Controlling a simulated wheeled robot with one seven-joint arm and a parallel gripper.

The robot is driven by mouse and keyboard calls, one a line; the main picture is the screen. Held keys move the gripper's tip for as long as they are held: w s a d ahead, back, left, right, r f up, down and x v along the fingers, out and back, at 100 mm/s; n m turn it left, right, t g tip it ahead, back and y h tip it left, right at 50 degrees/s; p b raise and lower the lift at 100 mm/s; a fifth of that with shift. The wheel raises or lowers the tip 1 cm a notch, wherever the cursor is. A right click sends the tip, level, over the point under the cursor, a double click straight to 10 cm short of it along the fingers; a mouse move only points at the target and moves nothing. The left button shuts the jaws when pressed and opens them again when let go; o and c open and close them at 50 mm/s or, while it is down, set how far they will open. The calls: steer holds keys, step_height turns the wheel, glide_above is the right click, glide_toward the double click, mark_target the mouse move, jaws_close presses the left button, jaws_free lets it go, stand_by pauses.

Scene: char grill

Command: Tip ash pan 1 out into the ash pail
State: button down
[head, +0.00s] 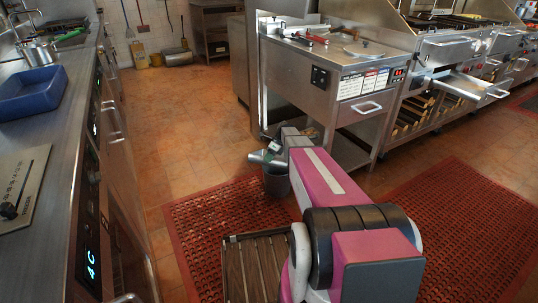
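My magenta arm reaches forward and down over the floor, with its gripper (276,150) above and beside a grey metal pail (277,183). The pail stands on the floor by the edge of the red mat, and its right side and part of its rim are hidden by my arm. A small silvery-green metal piece (262,157) shows at the gripper, just over the pail; I cannot tell whether it is part of the gripper or of a pan. The fingertips are too small and covered to read. No ash pan can be clearly made out.
A steel cabinet (340,90) with tools on top stands just beyond the pail. Right of it, a grill has a tray (458,88) sticking out. A counter with a blue bin (32,92) runs along the left. Red mats (450,225) and a slatted surface (254,268) lie near me.

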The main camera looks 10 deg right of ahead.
steer(key=s+a+f+t+h, duration=0.1)
steer(key=s+f+t, duration=0.1)
steer(key=f, duration=0.3)
steer(key=s+a+f+n+t+h, duration=0.1)
steer(key=s+f+t, duration=0.1)
steer(key=f, duration=0.3)
steer(key=shift+s+a+t+h, duration=0.2)
steer(key=shift+s+t+h, duration=0.1)
steer(key=shift+t+h, duration=0.1)
